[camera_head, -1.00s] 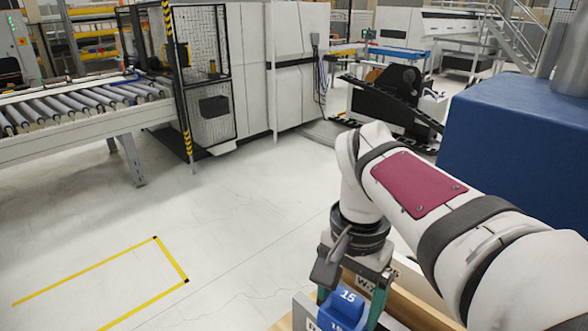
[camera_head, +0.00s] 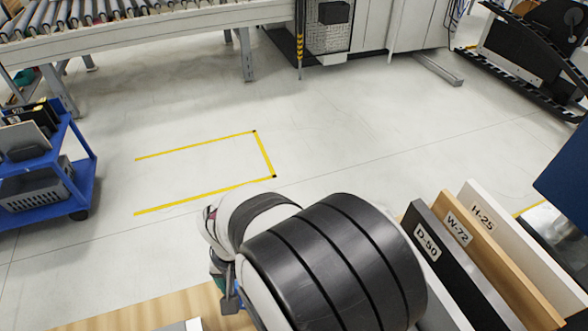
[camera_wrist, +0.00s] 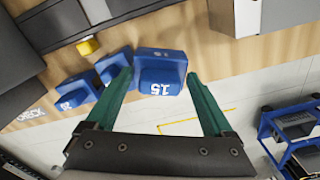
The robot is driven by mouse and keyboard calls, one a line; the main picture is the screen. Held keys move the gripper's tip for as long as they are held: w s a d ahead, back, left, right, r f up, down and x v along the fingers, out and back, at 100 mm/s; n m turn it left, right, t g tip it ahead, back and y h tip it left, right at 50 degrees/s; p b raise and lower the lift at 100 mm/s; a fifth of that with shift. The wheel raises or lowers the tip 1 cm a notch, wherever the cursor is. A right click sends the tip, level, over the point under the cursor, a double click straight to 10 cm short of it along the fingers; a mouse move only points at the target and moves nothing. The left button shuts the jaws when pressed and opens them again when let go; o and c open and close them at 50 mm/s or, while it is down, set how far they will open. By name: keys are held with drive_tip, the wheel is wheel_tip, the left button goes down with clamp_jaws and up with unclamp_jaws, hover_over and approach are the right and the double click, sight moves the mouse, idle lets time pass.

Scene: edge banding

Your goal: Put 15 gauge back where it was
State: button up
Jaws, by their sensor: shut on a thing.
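The 15 gauge, a blue block with a white 15 (camera_wrist: 160,75), is between the green fingers of my gripper (camera_wrist: 159,73) in the wrist view. The gripper is shut on it. The number reads upside down there. To its left, blue gauge blocks (camera_wrist: 113,63) (camera_wrist: 76,91) stand near a CHECK label on the wooden bench (camera_wrist: 225,55). In the head view my arm hides most of the gripper and the 15 gauge. I cannot tell whether the gauge touches the bench.
Upright panels marked D-50 (camera_head: 445,270), W-72 (camera_head: 510,270) and H-25 (camera_head: 530,250) stand right of my arm. A small yellow object (camera_wrist: 88,47) is by the blue blocks. A blue cart (camera_head: 75,165) stands left. The floor beyond the bench is open.

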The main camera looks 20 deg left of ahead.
wheel_tip(320, 180, down, 4)
drive_tip(key=shift+f, duration=0.1)
drive_tip(key=o, duration=1.2)
wheel_tip(320, 180, up, 12)
drive_tip(key=shift+w+d+r, duration=0.1)
drive_tip(key=shift+r, duration=0.05)
drive_tip(key=d+r+m+y, duration=0.1)
drive_tip(key=d+r+m, duration=0.2)
drive_tip(key=d, duration=0.8)
drive_tip(key=d+r+m, duration=0.3)
drive_tip(key=d+m, duration=0.1)
drive_tip(key=d, duration=0.7)
drive_tip(key=s+d+m, duration=0.1)
drive_tip(key=s, duration=0.1)
drive_tip(key=s+d+m, duration=0.1)
drive_tip(key=s+d, duration=0.1)
drive_tip(key=s+d+f+m, duration=0.1)
drive_tip(key=s+d, duration=0.1)
drive_tip(key=shift+s+d+y, duration=0.25)
drive_tip(key=shift+s+y, duration=0.1)
drive_tip(key=shift+y, duration=0.05)
